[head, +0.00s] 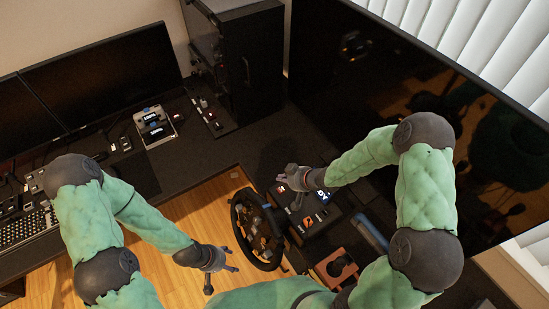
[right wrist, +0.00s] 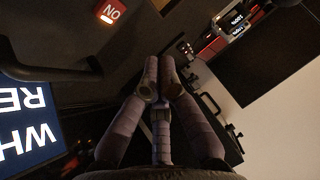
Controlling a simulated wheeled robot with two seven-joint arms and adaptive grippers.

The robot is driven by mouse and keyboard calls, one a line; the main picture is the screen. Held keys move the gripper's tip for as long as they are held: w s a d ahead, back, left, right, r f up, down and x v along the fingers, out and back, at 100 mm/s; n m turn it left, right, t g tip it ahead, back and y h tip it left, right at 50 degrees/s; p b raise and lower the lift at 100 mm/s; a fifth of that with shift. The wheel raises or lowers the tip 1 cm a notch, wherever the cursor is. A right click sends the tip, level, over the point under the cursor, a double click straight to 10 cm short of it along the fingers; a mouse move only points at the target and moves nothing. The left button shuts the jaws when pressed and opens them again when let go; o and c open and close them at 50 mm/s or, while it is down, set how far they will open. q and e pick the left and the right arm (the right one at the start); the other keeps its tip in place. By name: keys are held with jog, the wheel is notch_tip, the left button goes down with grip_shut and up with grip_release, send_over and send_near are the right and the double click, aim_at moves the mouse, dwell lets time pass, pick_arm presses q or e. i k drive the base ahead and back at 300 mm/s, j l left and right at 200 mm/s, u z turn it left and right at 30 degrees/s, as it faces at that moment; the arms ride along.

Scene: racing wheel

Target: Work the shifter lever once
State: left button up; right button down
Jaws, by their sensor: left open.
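The racing wheel (head: 247,232) stands at the middle of the desk edge. To its right is a reddish-brown box (head: 320,272) with a dark rounded knob (head: 338,266) on top, which looks like the shifter lever; my right arm partly covers this area. My left gripper (head: 234,268) is open and empty, left of the wheel and apart from it. My right gripper (head: 281,178) hangs above the area behind the wheel, away from the knob. In the right wrist view its fingers (right wrist: 160,65) converge with nothing seen between them. The knob is not seen there.
A dark box with a lit label (head: 322,196) lies beside my right gripper; a lit sign (right wrist: 28,120) shows in the right wrist view. A big screen (head: 420,100) borders the right. Monitors (head: 105,75) and a keyboard (head: 25,228) are at left. Wooden floor (head: 190,225) lies below.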

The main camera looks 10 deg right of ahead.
aim_at(340, 262)
jog(key=k, duration=1)
